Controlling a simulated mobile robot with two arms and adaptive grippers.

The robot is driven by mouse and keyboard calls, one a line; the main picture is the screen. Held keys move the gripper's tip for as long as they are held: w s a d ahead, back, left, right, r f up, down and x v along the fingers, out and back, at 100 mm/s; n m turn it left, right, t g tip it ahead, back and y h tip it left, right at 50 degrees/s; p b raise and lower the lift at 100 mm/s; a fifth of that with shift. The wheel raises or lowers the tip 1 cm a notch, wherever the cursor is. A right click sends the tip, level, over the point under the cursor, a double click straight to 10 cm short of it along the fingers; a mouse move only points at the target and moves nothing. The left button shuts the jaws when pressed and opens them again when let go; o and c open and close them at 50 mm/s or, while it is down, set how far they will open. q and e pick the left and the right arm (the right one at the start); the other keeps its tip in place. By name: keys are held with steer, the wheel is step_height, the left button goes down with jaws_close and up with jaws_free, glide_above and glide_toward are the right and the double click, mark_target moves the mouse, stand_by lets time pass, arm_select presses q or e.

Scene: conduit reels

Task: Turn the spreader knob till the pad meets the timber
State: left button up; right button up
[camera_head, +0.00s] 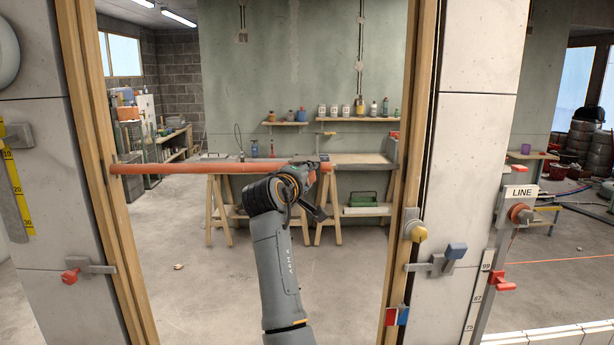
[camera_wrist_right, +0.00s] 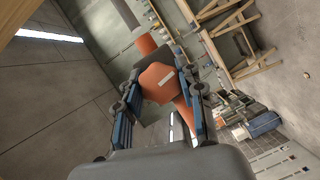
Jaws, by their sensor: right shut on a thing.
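The spreader (camera_head: 190,168) is an orange tube lying level across the opening. Its left end is at the left timber (camera_head: 88,150); whether it touches cannot be told. Its right end shows left of the right timber (camera_head: 413,130), with a gap in the picture. My right gripper (camera_head: 305,172) is near the tube's right end. In the right wrist view, the orange knob (camera_wrist_right: 158,84) with a white mark sits between the fingers of my right gripper (camera_wrist_right: 160,95), which is shut on it. The tube passes behind the knob. I cannot make out the pad. My left gripper is not in view.
A red-handled clamp (camera_head: 73,275) is on the left wall. A workbench (camera_head: 350,160) on trestles stands beyond the opening. The floor (camera_head: 180,275) inside is mostly clear.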

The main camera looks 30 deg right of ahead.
stand_by(0.3)
steer(key=o, duration=1.2)
steer(key=v, duration=1.2)
